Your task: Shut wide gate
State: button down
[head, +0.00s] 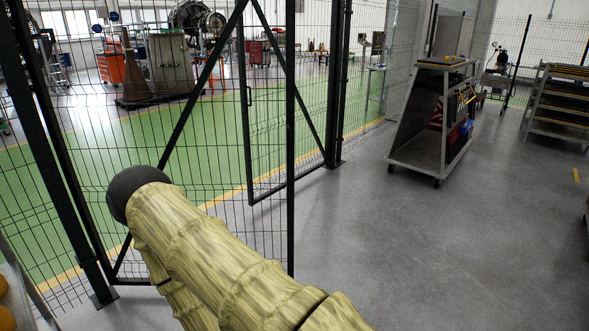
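The wide gate is made of black-framed wire mesh leaves with diagonal braces. The nearer leaf (290,232) stands left of centre, between the post at left and an upright free edge; my arm hides much of its lower part. Behind it, a second leaf (245,140) with a small handle (249,96) runs from the post (336,120) at centre right. The leaves overlap in the picture; their edges do not meet in one line. My arm, in a yellowish sleeve with a dark round end, crosses the lower middle. My gripper is not in view.
Grey floor (430,260) is clear at right and centre right. A wheeled grey cart (405,155) stands beyond the gate at right, with a shelf rack (560,105) farther right. Mesh fence (30,190) is at left. Green floor (190,140) and machinery lie behind the mesh.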

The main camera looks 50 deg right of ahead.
aim_at(17, 9)
jog(key=z, duration=0.85)
jog(key=i, duration=1.45)
jog(key=z, duration=0.75)
